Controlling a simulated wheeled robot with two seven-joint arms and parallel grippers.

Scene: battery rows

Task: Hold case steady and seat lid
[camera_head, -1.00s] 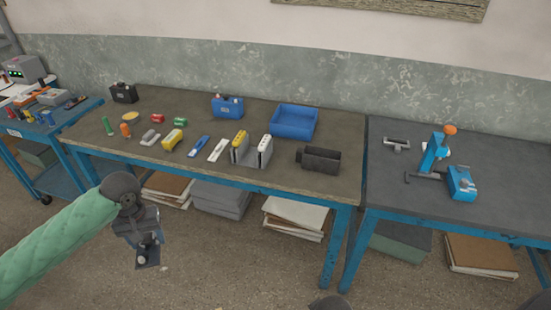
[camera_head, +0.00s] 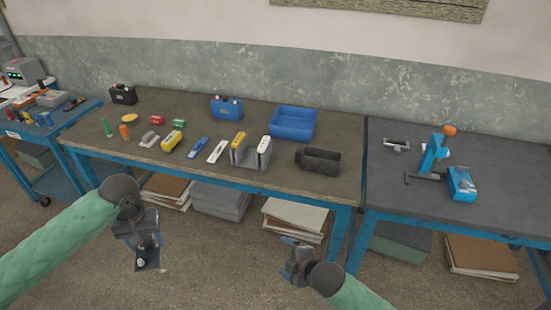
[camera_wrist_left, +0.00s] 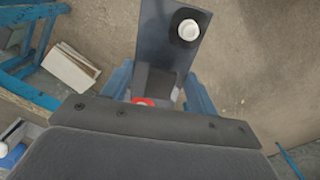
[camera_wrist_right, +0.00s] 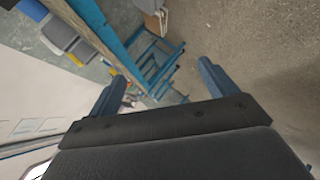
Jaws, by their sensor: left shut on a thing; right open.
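The case, a dark grey open-topped box (camera_head: 318,168), stands near the front right of the brown-topped table. My left gripper (camera_head: 147,252) hangs in front of the table, low and left. It is shut on a flat dark plate, apparently the lid (camera_wrist_left: 168,30), with a white-topped black post and a red ring. The jaws hide part of the plate. In the left wrist view the gripper (camera_wrist_left: 160,88) shows its blue fingers on either side. My right gripper (camera_head: 291,270) is open and empty, in front of the table and below the case. It also shows in the right wrist view (camera_wrist_right: 162,76).
Left of the case stands a grey holder (camera_head: 249,156) with yellow and white cells. Several coloured cells lie further left. A second table (camera_head: 400,180) at right bears a blue press (camera_head: 436,157).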

